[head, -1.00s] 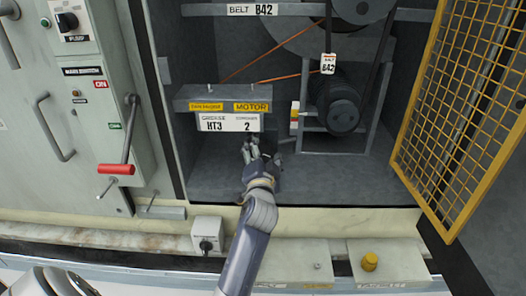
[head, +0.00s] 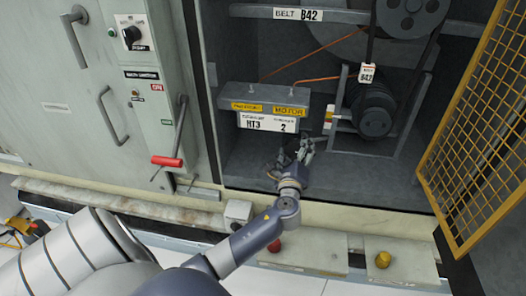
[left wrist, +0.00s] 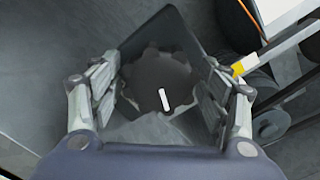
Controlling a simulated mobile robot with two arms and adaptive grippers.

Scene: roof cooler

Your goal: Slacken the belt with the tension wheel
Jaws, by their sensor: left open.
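The tension wheel (left wrist: 150,68) is a dark lobed knob with a white mark, seen face-on in the left wrist view. My left gripper (left wrist: 158,90) is open, with one finger on each side of the wheel; I cannot tell whether they touch it. In the head view my left gripper (head: 294,151) is low in the open cabinet, below the motor plate, and largely hides the wheel. The dark belt (head: 374,45) runs between the upper pulley (head: 410,12) and the motor pulley (head: 374,121). My right gripper is not in view.
A grey bracket (head: 232,97) carries the motor labels and a white sign (head: 267,122) above my gripper. The yellow mesh door (head: 478,120) stands open at right. A red-handled lever (head: 167,161) is at left. Red (head: 274,246) and yellow (head: 383,260) knobs sit in front.

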